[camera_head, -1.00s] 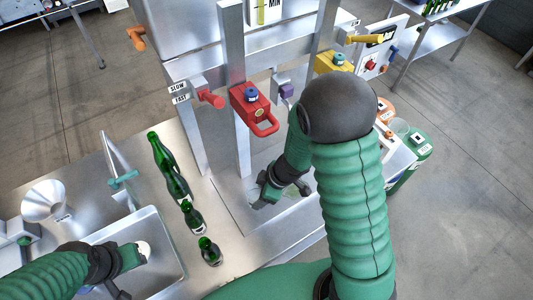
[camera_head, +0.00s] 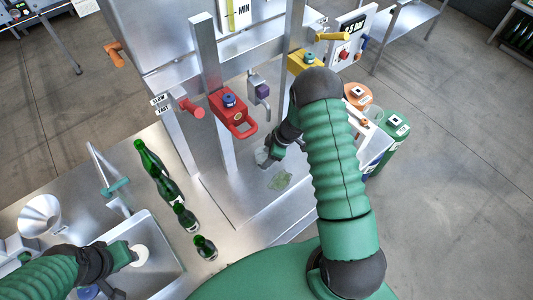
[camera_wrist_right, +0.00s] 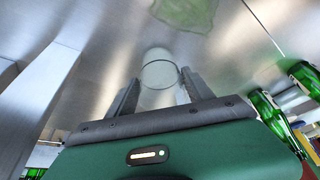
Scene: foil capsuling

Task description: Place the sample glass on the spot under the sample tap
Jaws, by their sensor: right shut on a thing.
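The clear sample glass (camera_wrist_right: 160,72) stands out between the two fingers of my right gripper (camera_wrist_right: 155,97) in the right wrist view. In the head view my right gripper (camera_head: 266,155) is shut on the glass (camera_head: 261,157), low over the metal deck (camera_head: 240,195), partly hidden by my arm. A small tap with a purple part (camera_head: 262,89), seemingly the sample tap, hangs above and slightly left of the gripper. A pale green patch (camera_head: 280,180) lies on the deck nearer me. My left gripper (camera_head: 137,256) is over the sink; its jaws are unclear.
A red clamp-like part (camera_head: 233,115) and a metal post (camera_head: 207,90) stand left of the tap. A yellow part (camera_head: 304,62) is at right. Orange and green containers (camera_head: 388,140) stand beyond my right arm.

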